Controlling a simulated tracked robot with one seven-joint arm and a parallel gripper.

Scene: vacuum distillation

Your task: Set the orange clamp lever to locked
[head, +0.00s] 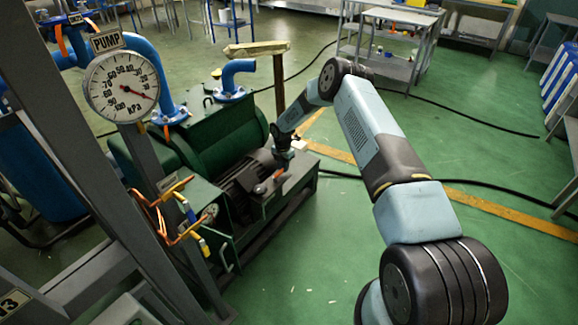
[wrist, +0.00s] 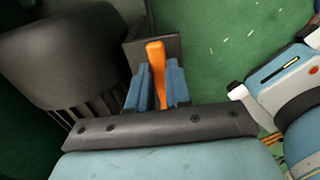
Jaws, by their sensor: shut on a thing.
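The orange clamp lever (wrist: 155,52) stands between the two blue fingers of my gripper (wrist: 157,78) in the wrist view. The fingers are shut on it, and its rounded upper end shows past their tips. A dark plate (wrist: 172,46) lies behind it. In the head view my gripper (head: 283,158) is low over the right end of the green pump's base, beside the dark motor. A small orange piece of the lever (head: 279,173) shows just below my gripper there. I cannot tell from these views which position the lever is in.
The dark finned motor (head: 243,187) is close to the left of my gripper; it fills the upper left of the wrist view (wrist: 65,60). The green pump (head: 215,135) and the PUMP gauge (head: 121,86) stand farther left. Green floor (head: 320,240) is clear to the right.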

